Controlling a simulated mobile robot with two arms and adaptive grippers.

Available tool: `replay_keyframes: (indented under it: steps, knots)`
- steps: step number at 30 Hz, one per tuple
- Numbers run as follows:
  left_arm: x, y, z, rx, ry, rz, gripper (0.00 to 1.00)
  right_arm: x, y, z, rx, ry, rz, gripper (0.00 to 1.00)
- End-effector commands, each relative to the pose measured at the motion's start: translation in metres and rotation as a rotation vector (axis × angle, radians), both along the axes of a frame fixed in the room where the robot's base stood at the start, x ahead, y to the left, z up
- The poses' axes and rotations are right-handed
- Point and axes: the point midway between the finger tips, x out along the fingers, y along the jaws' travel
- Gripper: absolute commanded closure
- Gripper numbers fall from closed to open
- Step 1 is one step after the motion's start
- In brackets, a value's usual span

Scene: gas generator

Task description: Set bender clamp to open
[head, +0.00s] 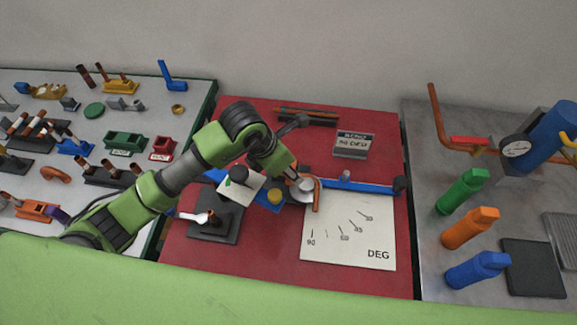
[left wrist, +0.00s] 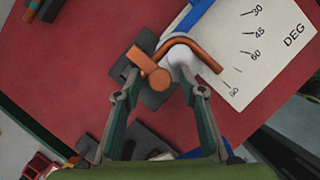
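The pipe bender lies on the red mat (head: 240,270), with a blue bar (head: 365,187) and a white round die (head: 303,186). A copper pipe (head: 316,195) curves around the die; its bend also shows in the left wrist view (left wrist: 207,58). I cannot tell which part is the clamp. Contact cannot be told. My right gripper is not in view.
A white degree card (head: 348,240) lies right of the die, and a sign (head: 353,145) stands behind. The left table (head: 60,100) holds many small parts. Green, orange and blue bottles (head: 470,228) stand on the right table. The front of the mat is clear.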

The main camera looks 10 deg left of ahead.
Motion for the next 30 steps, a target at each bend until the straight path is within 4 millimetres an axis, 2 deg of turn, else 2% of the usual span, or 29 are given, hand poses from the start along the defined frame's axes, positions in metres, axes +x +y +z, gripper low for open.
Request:
replay_keyframes:
  steps: [6,7,11,22,30]
  knots:
    - [0.0,0.0,-0.001,-0.001,-0.001,0.0,0.63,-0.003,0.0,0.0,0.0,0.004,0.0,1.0]
    - [0.0,0.0,-0.001,-0.001,-0.001,0.0,0.65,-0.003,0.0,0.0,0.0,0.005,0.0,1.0]
    - [0.0,0.0,0.0,-0.001,-0.001,0.0,0.99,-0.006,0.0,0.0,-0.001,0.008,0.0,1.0]
    - [0.004,0.0,0.003,-0.002,0.031,0.001,1.0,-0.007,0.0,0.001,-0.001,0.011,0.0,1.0]
    - [0.016,0.0,0.013,-0.001,0.185,0.003,1.0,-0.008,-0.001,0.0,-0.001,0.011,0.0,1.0]
